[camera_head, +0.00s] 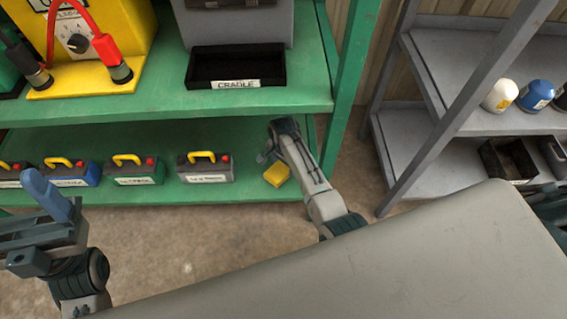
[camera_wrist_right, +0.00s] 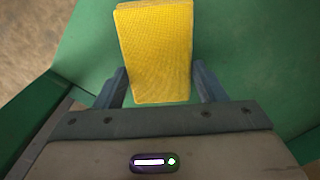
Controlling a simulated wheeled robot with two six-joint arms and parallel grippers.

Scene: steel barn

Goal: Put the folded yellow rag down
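The folded yellow rag (camera_head: 276,175) is at the right end of the green lower shelf (camera_head: 240,190), near its front edge. My right gripper (camera_head: 267,157) is at the rag. In the right wrist view the rag (camera_wrist_right: 157,50) lies between the two fingers (camera_wrist_right: 160,80), whose tips meet its side edges, so the gripper looks shut on it. Green shelf surface shows behind the rag. I cannot tell whether the rag touches the shelf. My left gripper (camera_head: 48,193) is at the left edge; its fingers overlap side-on, so its opening is unclear.
Several batteries with yellow handles stand left of the rag, the nearest a dark one (camera_head: 205,167). The upper shelf holds a black tray marked CRADLE (camera_head: 237,70) and a yellow tester (camera_head: 110,40). A green post (camera_head: 350,80) rises right of the rag. A grey rack (camera_head: 440,150) stands right.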

